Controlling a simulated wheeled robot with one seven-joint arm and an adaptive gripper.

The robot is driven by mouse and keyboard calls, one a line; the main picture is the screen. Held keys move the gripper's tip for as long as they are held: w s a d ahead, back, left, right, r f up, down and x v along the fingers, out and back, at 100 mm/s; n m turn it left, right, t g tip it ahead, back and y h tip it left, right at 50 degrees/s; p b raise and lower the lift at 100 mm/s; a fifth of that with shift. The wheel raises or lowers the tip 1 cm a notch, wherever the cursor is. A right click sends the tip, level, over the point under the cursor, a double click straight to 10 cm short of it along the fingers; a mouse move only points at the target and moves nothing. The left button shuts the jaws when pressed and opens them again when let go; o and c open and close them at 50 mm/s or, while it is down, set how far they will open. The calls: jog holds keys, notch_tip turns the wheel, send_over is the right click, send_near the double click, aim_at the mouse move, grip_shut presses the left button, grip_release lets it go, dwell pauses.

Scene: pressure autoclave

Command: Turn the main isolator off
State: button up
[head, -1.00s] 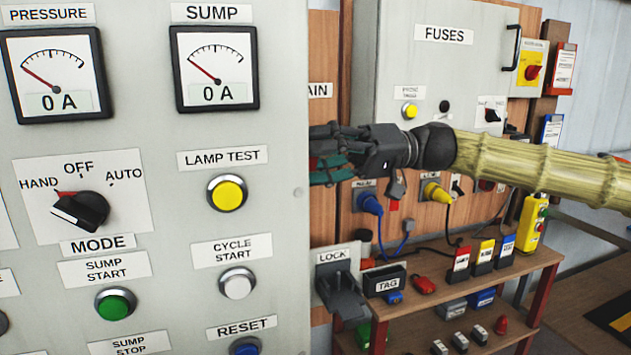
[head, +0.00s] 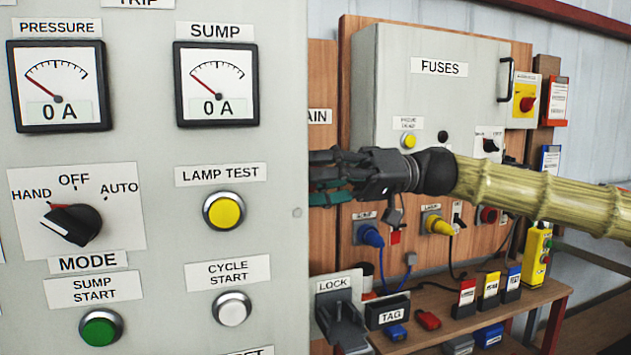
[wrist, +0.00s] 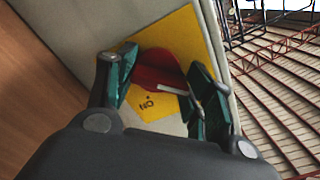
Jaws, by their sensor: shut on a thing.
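The main isolator shows in the wrist view as a red rotary handle (wrist: 157,70) on a yellow plate (wrist: 190,35), fixed to a grey box. My gripper (wrist: 163,68) is shut on the red handle, with one green-padded finger on each side of it. A small grey rod-like piece shows beside the right finger. In the head view my gripper (head: 322,180) reaches left, its fingertips near the edge of the big grey panel. There the isolator is hidden behind that panel; only a label ending in "AIN" (head: 319,116) shows on the wooden board.
The grey control panel (head: 150,150) fills the left. Behind my arm stand the FUSES cabinet (head: 440,90) and another red-and-yellow switch (head: 525,103). Below are blue (head: 370,234) and yellow plugs (head: 437,224), the LOCK holder (head: 338,312) and a wooden shelf (head: 430,335) with tags.

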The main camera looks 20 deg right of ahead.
jog(key=o, duration=1)
jog(key=shift+d, duration=0.1)
jog(key=shift+w+d, duration=0.2)
jog(key=shift+d, duration=5.8)
jog(key=shift+f, duration=0.1)
